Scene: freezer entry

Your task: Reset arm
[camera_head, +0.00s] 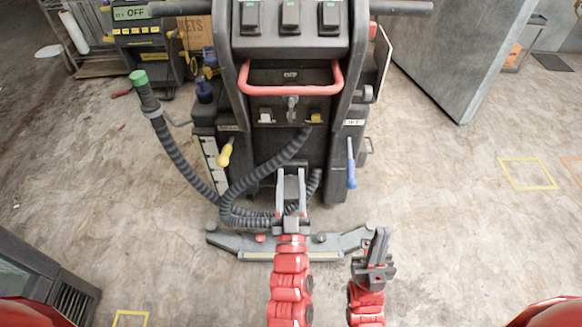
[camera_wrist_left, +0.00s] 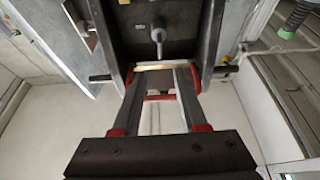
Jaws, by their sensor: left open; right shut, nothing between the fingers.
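My left gripper (camera_head: 291,180) is open in the head view, its two fingers pointing away from me at the lower front of a dark floor-cleaning machine (camera_head: 268,165). Nothing shows between its fingers. In the left wrist view, the left gripper's fingers (camera_wrist_left: 158,85) reach toward the machine's dark front panel. A grey toggle lever (camera_wrist_left: 158,40) shows beyond the fingertips. I cannot tell whether the fingertips touch the machine. My right gripper (camera_head: 379,245) is shut and empty, to the right of the left one, above the floor near the machine's grey squeegee bar (camera_head: 225,240).
The machine carries a red handle (camera_head: 290,91), a ribbed black hose (camera_head: 180,155) with a green end, a yellow lever (camera_head: 225,153) and a blue lever (camera_head: 351,170). A grey panel (camera_head: 450,50) stands at the right. Floor is clear at right, around the yellow square (camera_head: 527,187).

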